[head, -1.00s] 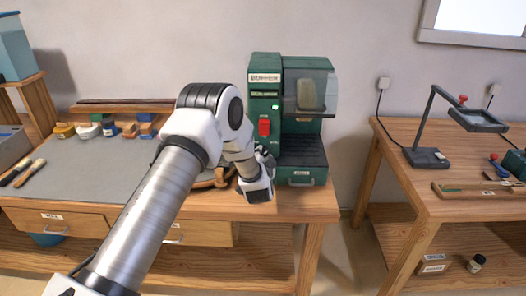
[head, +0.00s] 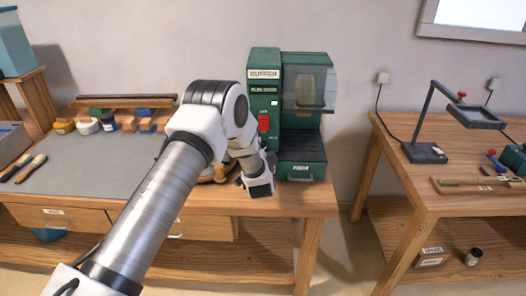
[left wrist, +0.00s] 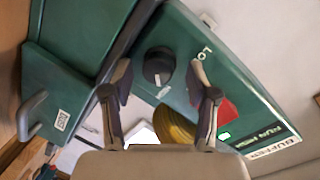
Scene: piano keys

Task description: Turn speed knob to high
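The green buffer machine (head: 265,85) stands on the right end of the left workbench. In the left wrist view its front panel carries a black round speed knob (left wrist: 157,66) with a white pointer mark. Letters reading "LO" are printed beside the knob. My left gripper (left wrist: 158,90) is open, its two fingers apart on either side of the knob in the picture; I cannot tell whether they touch it. In the head view the left gripper (head: 257,182) is low at the machine's front left, and the knob is hidden there. My right gripper is not in view.
A tan wheel (head: 311,92) sits behind the clear shield. A drawer with a handle (head: 301,172) is at the base. Paint jars (head: 88,126) stand at the bench's back left.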

